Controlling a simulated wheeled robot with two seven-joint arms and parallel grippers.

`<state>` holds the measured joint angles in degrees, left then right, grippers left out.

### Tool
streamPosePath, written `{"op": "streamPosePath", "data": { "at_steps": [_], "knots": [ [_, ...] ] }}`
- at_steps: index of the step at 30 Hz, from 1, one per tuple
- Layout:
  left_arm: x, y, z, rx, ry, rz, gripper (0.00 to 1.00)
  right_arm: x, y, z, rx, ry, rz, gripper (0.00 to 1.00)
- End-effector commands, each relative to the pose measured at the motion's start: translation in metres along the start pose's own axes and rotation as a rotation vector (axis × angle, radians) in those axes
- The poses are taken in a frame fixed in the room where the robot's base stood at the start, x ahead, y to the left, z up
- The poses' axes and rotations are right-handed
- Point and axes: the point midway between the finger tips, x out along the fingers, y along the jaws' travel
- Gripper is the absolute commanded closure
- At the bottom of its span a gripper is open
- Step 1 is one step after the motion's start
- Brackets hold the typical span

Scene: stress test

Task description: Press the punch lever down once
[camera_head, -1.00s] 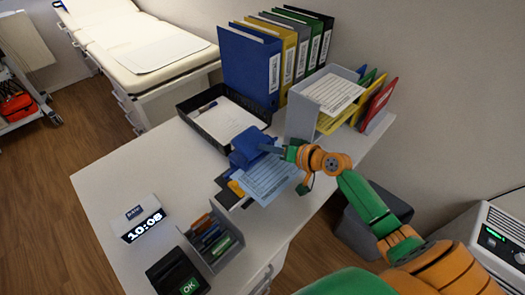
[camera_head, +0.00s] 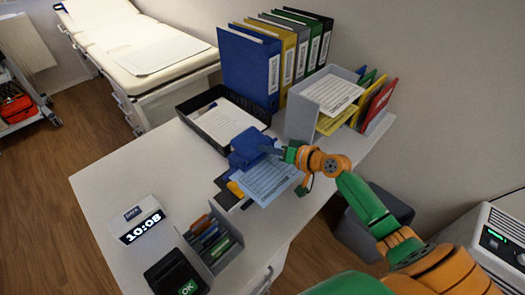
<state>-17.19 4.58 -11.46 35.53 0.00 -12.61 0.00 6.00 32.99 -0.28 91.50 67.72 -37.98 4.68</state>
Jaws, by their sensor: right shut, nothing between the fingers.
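The blue punch (camera_head: 247,150) stands on the white desk, right of the middle. A light blue printed sheet (camera_head: 268,181) lies at its front, and its edge seems to reach into the punch. My right gripper (camera_head: 279,151) is shut and empty, at the right upper side of the punch by its lever. Whether the fingertips touch the lever cannot be told, and the lever is partly hidden by the gripper. My left gripper is not in view.
A black tray (camera_head: 186,113) with paper and a pen is behind the punch. Binders (camera_head: 247,70) and a grey file holder (camera_head: 299,117) stand behind right. The desk's left part is clear.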

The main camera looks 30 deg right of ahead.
Motion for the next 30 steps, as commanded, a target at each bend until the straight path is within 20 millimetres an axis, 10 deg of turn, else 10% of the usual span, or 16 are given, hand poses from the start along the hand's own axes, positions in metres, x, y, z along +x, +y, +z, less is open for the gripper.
{"op": "streamPosePath", "data": {
  "at_steps": [30],
  "knots": [
    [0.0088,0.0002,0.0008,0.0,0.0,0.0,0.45,0.007,0.0068,0.0116,0.004,-0.019,0.005,1.0]
  ]
}}
